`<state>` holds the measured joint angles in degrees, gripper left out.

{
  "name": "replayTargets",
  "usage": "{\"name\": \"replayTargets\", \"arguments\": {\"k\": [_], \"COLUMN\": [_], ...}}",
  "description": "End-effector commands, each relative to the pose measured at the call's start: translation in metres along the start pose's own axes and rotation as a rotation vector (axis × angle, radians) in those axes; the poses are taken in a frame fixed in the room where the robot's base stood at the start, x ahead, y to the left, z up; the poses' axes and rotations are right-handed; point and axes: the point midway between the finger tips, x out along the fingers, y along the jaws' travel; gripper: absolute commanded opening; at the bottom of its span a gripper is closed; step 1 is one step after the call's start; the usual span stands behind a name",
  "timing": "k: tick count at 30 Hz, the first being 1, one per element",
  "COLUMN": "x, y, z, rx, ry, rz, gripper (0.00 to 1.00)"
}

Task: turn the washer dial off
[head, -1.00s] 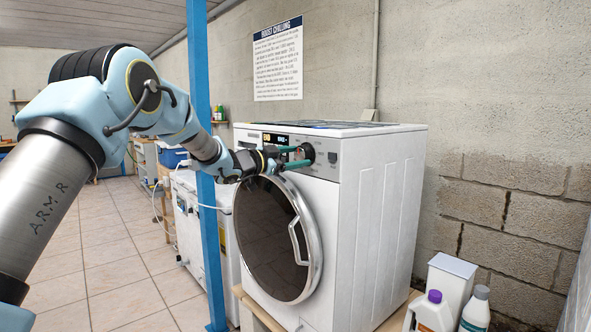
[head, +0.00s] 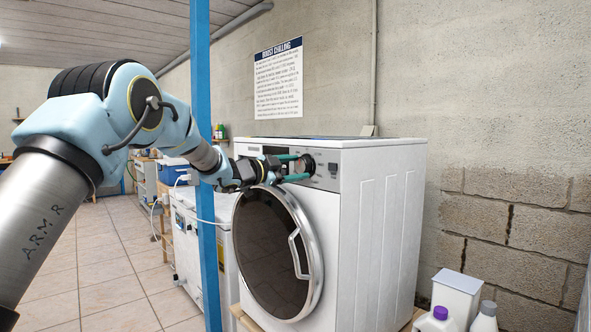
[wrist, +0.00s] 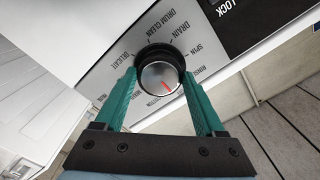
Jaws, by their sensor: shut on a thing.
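The white washer (head: 382,215) stands right of centre in the head view, its round door closed. Its dial (head: 308,165) sits on the front panel near the top right corner. In the wrist view the dial (wrist: 158,72) has a dark rim and a silver face with a red mark pointing to the lower right. Labels such as drum clean, drain and spin ring it. My gripper (head: 304,167) is shut on the dial, with one teal finger on each side. In the head view the fingers partly cover the dial. The panel's display (head: 275,150) looks dark.
A blue post (head: 207,260) stands left of the washer, close to my arm. A second white machine (head: 185,225) is behind it. Bottles (head: 436,322) and a white box (head: 457,295) stand at the lower right. A block wall (head: 515,205) rises behind. Tiled floor lies open at left.

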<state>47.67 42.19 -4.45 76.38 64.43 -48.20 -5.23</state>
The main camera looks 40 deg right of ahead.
Motion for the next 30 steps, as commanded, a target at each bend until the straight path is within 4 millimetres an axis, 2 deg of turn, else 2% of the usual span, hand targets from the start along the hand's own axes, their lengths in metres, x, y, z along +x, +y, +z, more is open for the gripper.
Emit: {"name": "replayTargets", "arguments": {"k": [1, 8, 17, 20, 30], "x": [0.0, 0.0, -0.004, -0.015, -0.08], "y": [0.0, 0.0, 0.0, 0.001, 0.001], "z": [0.001, 0.0, 0.001, 0.002, 0.002], "rx": [0.0, -0.001, -0.001, -0.001, 0.0], "ry": [-0.001, -0.001, -0.001, -0.001, -0.002], "rz": [0.0, 0.0, 0.0, -0.001, -0.002], "gripper": [0.75, 1.0, 1.0, 1.0, 1.0]}}
